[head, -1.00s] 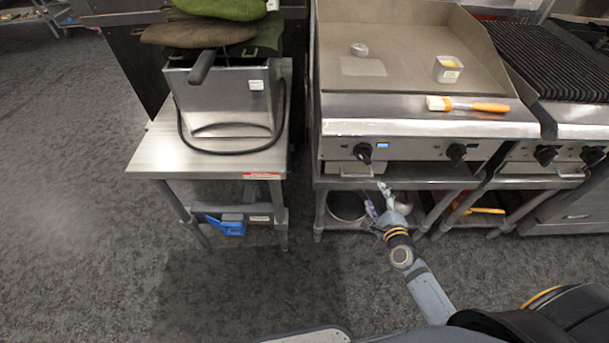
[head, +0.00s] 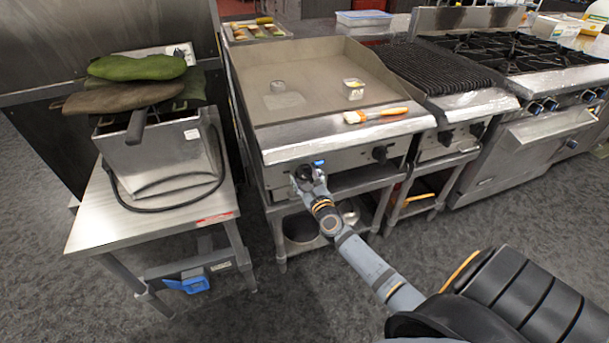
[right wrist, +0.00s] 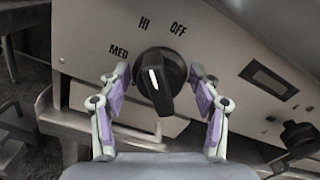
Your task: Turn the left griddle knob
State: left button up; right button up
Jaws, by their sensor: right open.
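The left griddle knob (right wrist: 160,82) is black with a white pointer line. In the head view the knob (head: 304,173) is partly covered by my right gripper (head: 308,180) at the front of the griddle (head: 310,85). My left gripper is not in view.
The right griddle knob (head: 380,153) sits farther along the panel. A brush (head: 376,115) lies on the griddle's front edge. A steel table (head: 90,220) with a fryer (head: 165,160) stands at left. A charbroiler (head: 440,68) adjoins on the right.

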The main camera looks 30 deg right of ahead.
jog(key=shift+w, duration=0.3)
jog(key=c, duration=0.9)
